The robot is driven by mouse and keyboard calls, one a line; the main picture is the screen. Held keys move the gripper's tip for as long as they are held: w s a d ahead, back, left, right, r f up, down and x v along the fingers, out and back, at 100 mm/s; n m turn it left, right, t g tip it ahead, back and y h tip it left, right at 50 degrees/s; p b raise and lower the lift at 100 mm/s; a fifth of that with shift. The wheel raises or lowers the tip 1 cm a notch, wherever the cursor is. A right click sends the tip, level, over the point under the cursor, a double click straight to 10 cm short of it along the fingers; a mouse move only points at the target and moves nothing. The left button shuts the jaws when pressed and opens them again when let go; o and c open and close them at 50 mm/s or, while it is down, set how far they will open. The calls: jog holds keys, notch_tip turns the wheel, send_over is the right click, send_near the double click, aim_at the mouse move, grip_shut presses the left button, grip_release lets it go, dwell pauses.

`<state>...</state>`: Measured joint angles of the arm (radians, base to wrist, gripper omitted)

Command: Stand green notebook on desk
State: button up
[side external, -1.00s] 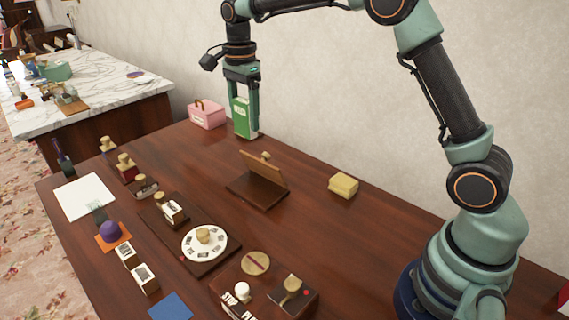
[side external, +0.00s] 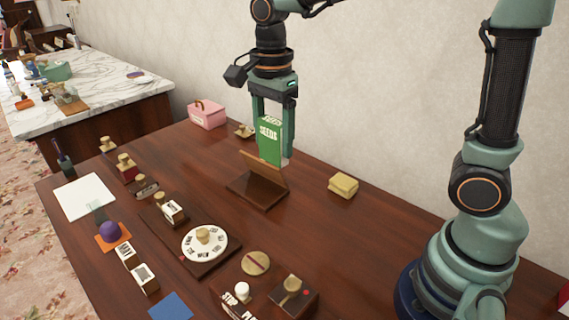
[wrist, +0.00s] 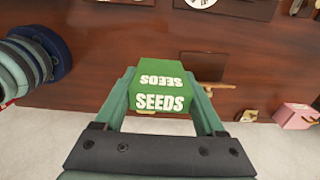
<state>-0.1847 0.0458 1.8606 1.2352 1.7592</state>
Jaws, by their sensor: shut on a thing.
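The green notebook (side external: 269,141), marked SEEDS, is upright between the fingers of my gripper (side external: 272,150). In the side view it appears just behind the brown wooden stand (side external: 257,193) on the desk, whose raised back panel hides part of its lower edge. I cannot tell whether its bottom touches anything. In the wrist view the notebook (wrist: 163,88) shows its lettered top end between the two fingers of my gripper (wrist: 165,100). The gripper is shut on it. The desk (side external: 330,240) is dark polished wood.
A yellow block (side external: 343,185) lies right of the stand. A pink basket (side external: 207,114) and a small wooden-handled item (side external: 244,131) are at the back. A round dial board (side external: 204,243) and several stamps fill the front left. The desk right of the yellow block is clear.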

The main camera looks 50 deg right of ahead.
jog(key=shift+s+a+f, duration=0.1)
jog(key=shift+s+f, duration=0.25)
jog(key=shift+s, duration=0.3)
notch_tip(320, 180, down, 20)
jog(key=shift+r, duration=0.15)
jog(key=o, duration=1.4)
jog(key=shift+c, duration=0.2)
